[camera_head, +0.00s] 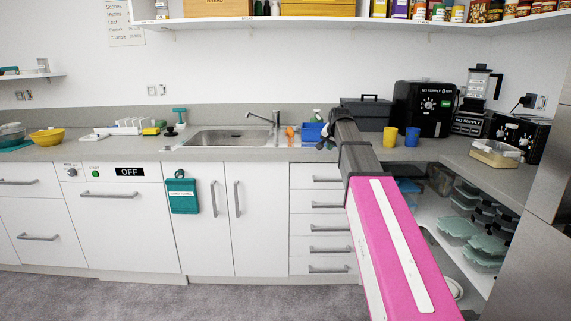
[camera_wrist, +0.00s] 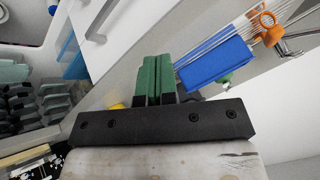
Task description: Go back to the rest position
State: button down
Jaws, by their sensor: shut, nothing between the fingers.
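My gripper (camera_head: 326,138) is at the far end of my outstretched pink arm, over the counter to the right of the sink in the head view. In the wrist view its two green fingers (camera_wrist: 158,80) are pressed together with nothing between them. The fingertips are small and dark in the head view. I cannot tell whether the fingers touch anything.
Lower right, an open shelf (camera_head: 428,208) holds several lidded containers (camera_head: 487,244). A wall shelf (camera_head: 220,22) runs above. Carpet (camera_head: 130,290) is clear at lower left.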

jog(key=s+f+n+g, duration=0.1)
jog(key=s+f+g, duration=0.1)
jog(key=s+f, duration=0.7)
jog(key=s+f+n+g, duration=0.15)
jog(key=s+f, duration=0.45)
jog(key=f, duration=0.8)
jog(key=s+f+n+g, duration=0.3)
jog(key=s+f, duration=1.3)
jog(key=s, duration=0.5)
jog(key=shift+a+f+n+g+h, duration=0.15)
jog(key=shift+f+n+g+h, duration=0.2)
jog(key=shift+f+h, duration=0.05)
